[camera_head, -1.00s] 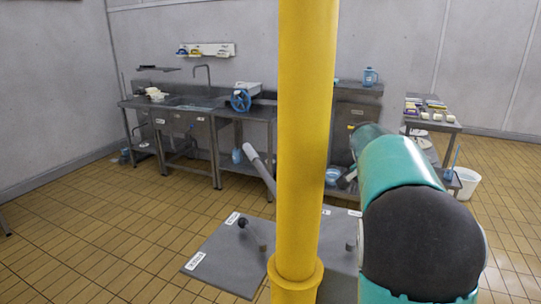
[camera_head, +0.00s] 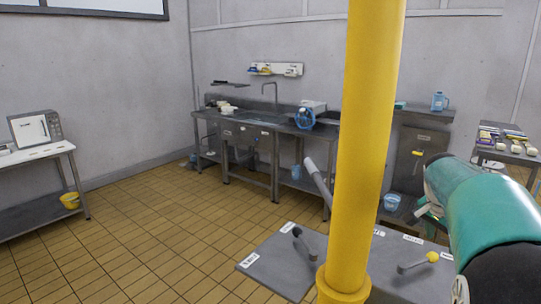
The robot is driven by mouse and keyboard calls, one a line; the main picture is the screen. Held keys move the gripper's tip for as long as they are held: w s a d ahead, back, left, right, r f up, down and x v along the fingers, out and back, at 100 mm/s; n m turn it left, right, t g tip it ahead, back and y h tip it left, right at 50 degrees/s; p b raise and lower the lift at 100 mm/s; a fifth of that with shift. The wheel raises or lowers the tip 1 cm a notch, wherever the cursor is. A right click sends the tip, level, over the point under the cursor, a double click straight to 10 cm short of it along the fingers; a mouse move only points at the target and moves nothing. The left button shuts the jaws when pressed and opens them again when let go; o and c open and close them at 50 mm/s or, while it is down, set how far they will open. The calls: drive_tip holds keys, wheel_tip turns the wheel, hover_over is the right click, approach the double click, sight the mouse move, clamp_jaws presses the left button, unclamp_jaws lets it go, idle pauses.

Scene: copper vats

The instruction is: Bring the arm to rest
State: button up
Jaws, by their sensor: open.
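My arm (camera_head: 490,212), teal with a dark joint, reaches in from the lower right edge. Its far end points away from the camera, toward the back wall. My gripper (camera_head: 425,209) shows only as a small part at the arm's far end, left of the teal link, and is open. I see nothing held in it. It appears in the air above the grey panel's right side; its exact height cannot be told.
A yellow post (camera_head: 368,130) stands close, left of my arm. A grey panel (camera_head: 275,267) with levers is around its foot. A steel sink bench (camera_head: 245,130) lines the back wall. A side table (camera_head: 40,155) stands left. Tiled floor between is clear.

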drive_tip(key=s+a+r+n+t+y, duration=0.1)
drive_tip(key=s+a+n, duration=0.4)
drive_tip(key=a, duration=0.4)
drive_tip(key=s+a+r+n+t+y, duration=0.1)
drive_tip(key=s+a+n+y, duration=0.15)
drive_tip(key=s+a, duration=0.55)
drive_tip(key=s+a+f+n+t, duration=0.1)
drive_tip(key=s+a+f+n, duration=0.3)
drive_tip(key=s+a, duration=0.5)
drive_tip(key=shift+s+a+f+n+t, duration=0.2)
drive_tip(key=shift+s+f+n+t, duration=0.15)
drive_tip(key=shift+s+n, duration=0.75)
